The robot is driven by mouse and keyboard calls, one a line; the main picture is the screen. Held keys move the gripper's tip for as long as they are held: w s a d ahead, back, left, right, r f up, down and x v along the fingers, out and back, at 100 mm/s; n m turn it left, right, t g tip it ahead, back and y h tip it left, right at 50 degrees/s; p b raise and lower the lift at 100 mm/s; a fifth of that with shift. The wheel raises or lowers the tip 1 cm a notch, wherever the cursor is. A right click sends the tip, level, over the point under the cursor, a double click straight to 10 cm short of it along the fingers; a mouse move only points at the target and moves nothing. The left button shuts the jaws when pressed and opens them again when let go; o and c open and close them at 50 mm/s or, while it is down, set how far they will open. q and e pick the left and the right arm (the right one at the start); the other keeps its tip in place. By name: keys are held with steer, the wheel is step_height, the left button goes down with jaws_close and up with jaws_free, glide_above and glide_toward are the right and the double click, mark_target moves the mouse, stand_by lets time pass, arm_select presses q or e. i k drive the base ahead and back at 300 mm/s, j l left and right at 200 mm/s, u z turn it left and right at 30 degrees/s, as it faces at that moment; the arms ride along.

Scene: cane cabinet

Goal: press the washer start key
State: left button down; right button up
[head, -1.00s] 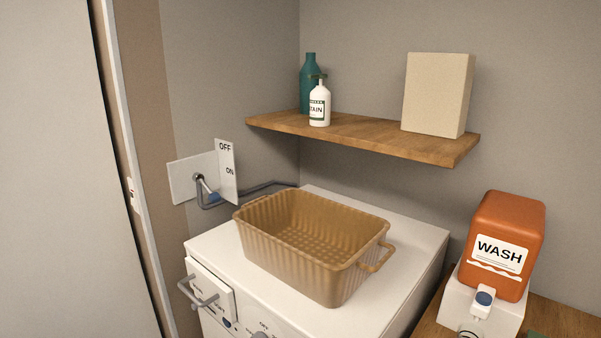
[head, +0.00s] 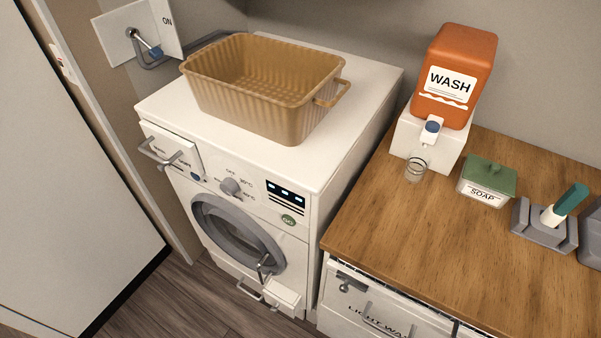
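The white washer (head: 330,159) stands in the middle of the head view. On its front panel is a round green key with white lettering (head: 288,220), below a dark display (head: 286,190). A grey dial (head: 229,186) sits left of the display, with printed settings around it. The round door (head: 238,237) below looks shut, and the detergent drawer (head: 170,151) at upper left looks closed. Nothing covers the green key. Neither of my grippers is in the picture.
A tan basket (head: 262,93) sits on the washer top. A wooden counter (head: 400,225) to the right bears an orange WASH dispenser (head: 456,75), a small glass (head: 416,169), a SOAP box (head: 486,183) and a brush in a grey holder (head: 541,224). Floor (head: 180,297) shows before the washer.

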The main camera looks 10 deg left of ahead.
mark_target(287, 219)
steer(key=j+z, duration=0.2)
steer(key=j, duration=0.25)
steer(key=k+j+z, duration=0.2)
steer(key=j, duration=0.2)
steer(key=j+z, duration=0.2)
steer(key=j, duration=0.25)
steer(key=k+j+z, duration=0.2)
steer(key=j, duration=0.2)
steer(key=k+j, duration=0.15)
steer(key=j, duration=0.2)
steer(key=k+j, duration=0.1)
steer(key=j, duration=0.3)
steer(key=k+j, duration=0.15)
steer(key=j, duration=0.2)
